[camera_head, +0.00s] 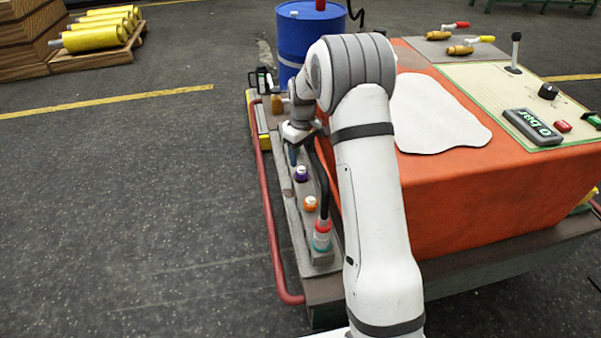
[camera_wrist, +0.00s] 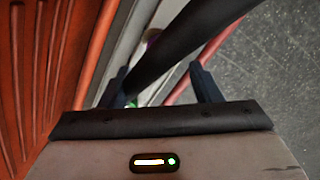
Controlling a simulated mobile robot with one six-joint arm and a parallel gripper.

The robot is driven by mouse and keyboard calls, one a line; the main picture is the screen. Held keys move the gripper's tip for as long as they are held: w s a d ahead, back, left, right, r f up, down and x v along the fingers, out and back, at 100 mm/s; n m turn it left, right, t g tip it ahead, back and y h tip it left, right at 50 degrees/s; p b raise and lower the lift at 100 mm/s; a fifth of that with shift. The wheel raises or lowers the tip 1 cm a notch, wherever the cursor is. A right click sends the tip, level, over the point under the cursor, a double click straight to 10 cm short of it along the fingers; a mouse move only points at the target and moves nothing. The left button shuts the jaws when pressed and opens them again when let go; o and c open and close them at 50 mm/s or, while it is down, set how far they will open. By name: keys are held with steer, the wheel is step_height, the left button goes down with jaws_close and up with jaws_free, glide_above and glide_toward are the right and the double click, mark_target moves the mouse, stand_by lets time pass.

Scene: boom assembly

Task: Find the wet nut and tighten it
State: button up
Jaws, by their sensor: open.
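A grey fittings strip (camera_head: 294,212) runs along the left side of the orange housing. On it stand a purple nut (camera_head: 301,174) with a white top, an orange nut (camera_head: 310,203) with a white top, and a red and teal fitting (camera_head: 322,238) with a black hose (camera_head: 325,190). No wetness can be made out on any of them. My gripper (camera_head: 293,156) points down at the strip, just beyond the purple nut. In the wrist view my gripper (camera_wrist: 163,82) is open. The black hose (camera_wrist: 185,40) crosses in front of its fingers, and a purple part shows partly behind it.
The orange housing (camera_head: 470,200) stands right of my arm, with a control panel (camera_head: 480,85) reading "0 bar", a lever and a white patch (camera_head: 436,112) on top. A red rail (camera_head: 267,200) edges the bench's left side. A blue drum (camera_head: 305,35) stands behind.

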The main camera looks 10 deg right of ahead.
mark_target(302, 171)
step_height(302, 171, down, 6)
steer(key=shift+f+b, duration=0.25)
steer(key=shift+b, duration=0.8)
